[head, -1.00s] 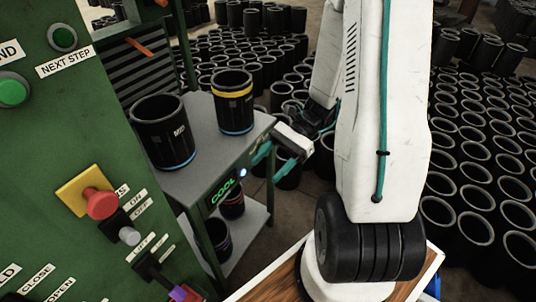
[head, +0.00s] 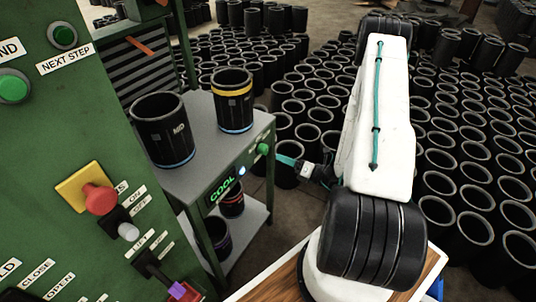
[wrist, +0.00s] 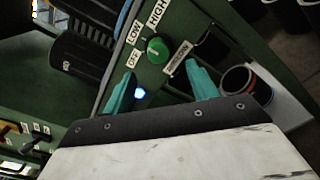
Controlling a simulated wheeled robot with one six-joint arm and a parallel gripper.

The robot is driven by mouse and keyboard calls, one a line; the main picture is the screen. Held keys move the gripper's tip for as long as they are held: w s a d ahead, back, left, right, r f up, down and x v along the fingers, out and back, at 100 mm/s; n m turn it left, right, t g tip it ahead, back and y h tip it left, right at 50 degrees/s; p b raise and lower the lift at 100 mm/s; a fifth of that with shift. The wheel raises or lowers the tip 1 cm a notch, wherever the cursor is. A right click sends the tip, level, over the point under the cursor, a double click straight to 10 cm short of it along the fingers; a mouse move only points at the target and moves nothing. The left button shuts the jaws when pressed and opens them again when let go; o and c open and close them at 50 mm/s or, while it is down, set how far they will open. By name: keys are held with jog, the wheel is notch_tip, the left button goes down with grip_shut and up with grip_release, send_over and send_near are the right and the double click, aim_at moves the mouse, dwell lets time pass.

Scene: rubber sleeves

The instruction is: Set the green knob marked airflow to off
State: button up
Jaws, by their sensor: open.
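The green knob (wrist: 157,48) sits on the green cart's front panel, among white labels reading OFF (wrist: 135,58), LOW (wrist: 135,33) and HIGH (wrist: 158,13). A further label, too blurred to read surely, lies on its right. A pale mark shows on the knob, but I cannot tell which label it points to. In the head view the knob (head: 262,148) is at the cart's right end. My gripper (wrist: 161,80) is open and empty, its teal fingers to either side below the knob, apart from it. In the head view my gripper (head: 283,161) is just right of the knob.
Black sleeves (head: 162,130) stand on the cart top (head: 205,150); others are on its lower shelf. A lit COOL display (head: 221,187) is left of the knob. A green control panel (head: 60,130) fills the left. Many black sleeves crowd the floor behind.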

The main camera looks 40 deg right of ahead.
aim_at(267, 151)
jog(key=x, duration=0.7)
jog(key=shift+a, duration=0.15)
